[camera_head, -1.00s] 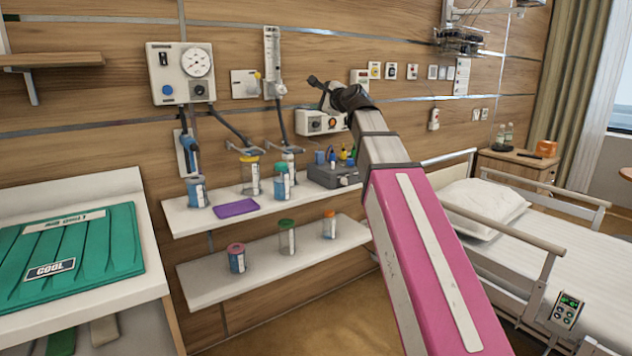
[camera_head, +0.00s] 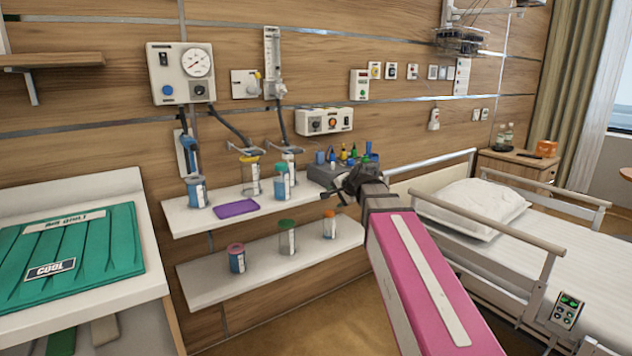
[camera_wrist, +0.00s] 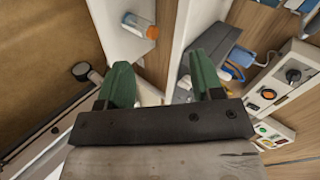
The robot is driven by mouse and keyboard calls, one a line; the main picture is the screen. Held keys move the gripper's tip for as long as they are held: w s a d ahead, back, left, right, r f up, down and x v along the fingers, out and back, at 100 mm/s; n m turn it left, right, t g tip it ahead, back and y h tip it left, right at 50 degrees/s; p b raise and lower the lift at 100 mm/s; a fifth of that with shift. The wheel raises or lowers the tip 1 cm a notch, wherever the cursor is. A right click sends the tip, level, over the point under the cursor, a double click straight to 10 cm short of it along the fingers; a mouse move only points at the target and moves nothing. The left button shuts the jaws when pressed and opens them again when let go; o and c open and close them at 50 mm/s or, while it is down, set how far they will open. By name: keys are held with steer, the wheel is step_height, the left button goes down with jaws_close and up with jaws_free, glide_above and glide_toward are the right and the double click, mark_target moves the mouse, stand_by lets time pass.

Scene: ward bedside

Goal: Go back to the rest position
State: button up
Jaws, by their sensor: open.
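My gripper (camera_head: 343,193) is at the end of my pink arm, in front of the right end of the upper wall shelf (camera_head: 222,211). In the wrist view its two green fingers (camera_wrist: 162,78) are spread apart with nothing between them. Beyond the fingers, the wrist view shows shelf edges, an orange-capped jar (camera_wrist: 140,25) and a grey holder (camera_wrist: 212,42). In the head view the grey holder (camera_head: 322,176) with coloured items is partly hidden behind my gripper.
The lower shelf (camera_head: 205,284) holds several capped jars. A purple tray (camera_head: 237,208) lies on the upper shelf. A bed (camera_head: 580,270) with rails stands to the right. A green cool pack (camera_head: 100,245) lies on the left counter. Wall panels (camera_head: 325,121) are above.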

steer(key=s+d+f+n+g+h, duration=0.1)
steer(key=s+d+f+n+g, duration=0.2)
steer(key=s+f, duration=0.4)
steer(key=s+d+f+n+g+h, duration=0.2)
steer(key=s+f, duration=0.5)
steer(key=f, duration=0.7)
steer(key=s+d+f+n+g+h, duration=0.2)
steer(key=s+d+f+n+g, duration=0.1)
steer(key=s+d+f, duration=0.3)
step_height(320, 180, down, 4)
steer(key=shift+s+d+f+n+g, duration=0.2)
steer(key=shift+s+d+n+g, duration=0.15)
steer(key=shift+s, duration=0.75)
